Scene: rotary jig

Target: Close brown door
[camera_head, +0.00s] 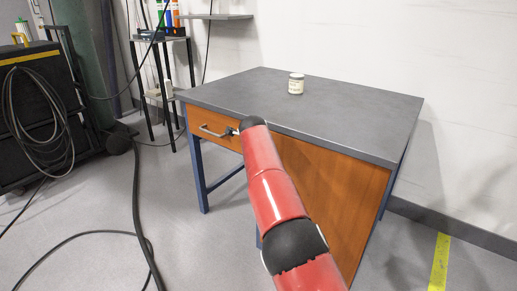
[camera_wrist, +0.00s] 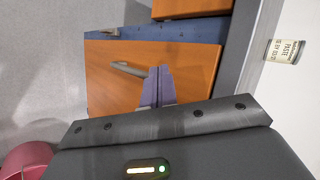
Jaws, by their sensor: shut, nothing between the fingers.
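The brown door (camera_head: 340,195) is the large orange-brown front panel on the right of the desk. In the wrist view the door (camera_wrist: 110,85) carries a grey bar handle (camera_wrist: 130,69); my arm hides that handle in the head view. The door looks close to flush with the blue frame, but I cannot tell whether a small gap stays. My gripper (camera_wrist: 160,72) is shut and empty, its fingertips in front of the door beside the handle. I cannot tell whether they touch it. In the head view my gripper (camera_head: 231,131) shows only partly.
A brown drawer (camera_head: 198,123) with a bar handle sits left of the door. A small jar (camera_head: 296,84) stands on the grey desk top (camera_head: 350,108). Cables (camera_head: 137,210) lie on the floor at left, near a black cart (camera_head: 35,110). A wall stands behind the desk.

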